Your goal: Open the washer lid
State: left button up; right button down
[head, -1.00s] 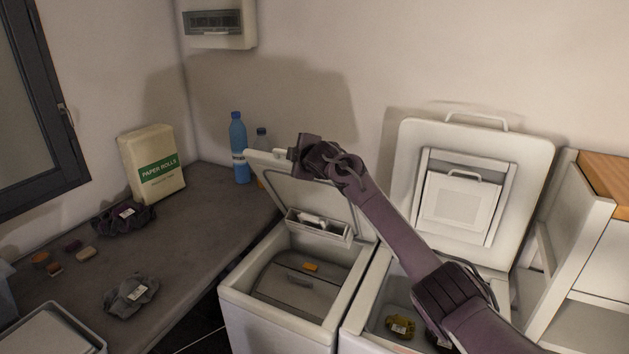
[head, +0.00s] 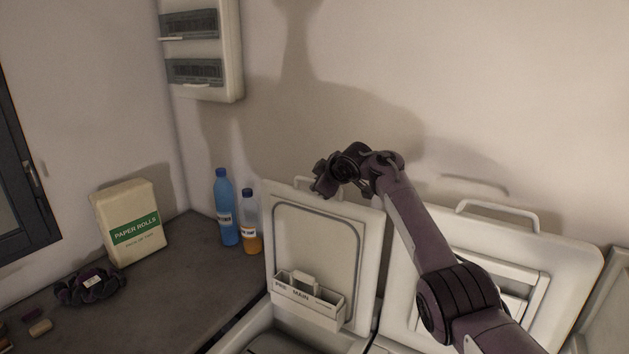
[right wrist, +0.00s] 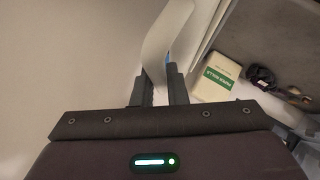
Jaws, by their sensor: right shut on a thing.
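The washer lid (head: 312,245) is the left of two white lids in the head view. It stands raised, nearly upright, with its inner face and a PRE/MAIN detergent tray (head: 306,300) toward me. My right gripper (head: 321,183) is at the lid's top edge, by its handle (head: 302,183). In the right wrist view, my right gripper's fingers (right wrist: 160,88) are shut on a pale curved part of the lid (right wrist: 165,45). The exact contact is partly hidden. My left gripper is not in view.
The second machine's lid (head: 572,275) also stands open on the right. A blue bottle (head: 225,215), an orange bottle (head: 250,235), a paper rolls pack (head: 130,225) and dark cloth (head: 90,288) are on the left counter (head: 190,270). A wall box (head: 205,50) hangs above.

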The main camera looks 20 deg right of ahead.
jog(key=shift+d+f, duration=0.25)
jog(key=shift+f, duration=0.25)
jog(key=shift+a, duration=0.1)
jog(key=c, duration=1.7)
grip_release()
jog(key=shift+s+r+b, duration=0.25)
jog(key=shift+s+b, duration=0.05)
jog(key=shift+b, duration=0.1)
jog(key=b+v, duration=0.1)
jog(key=v, duration=0.2)
jog(key=b+v, duration=0.1)
jog(key=v, duration=0.3)
jog(key=shift+w+r+b, duration=0.1)
jog(key=shift+r+b, duration=0.25)
jog(key=shift+b, duration=0.05)
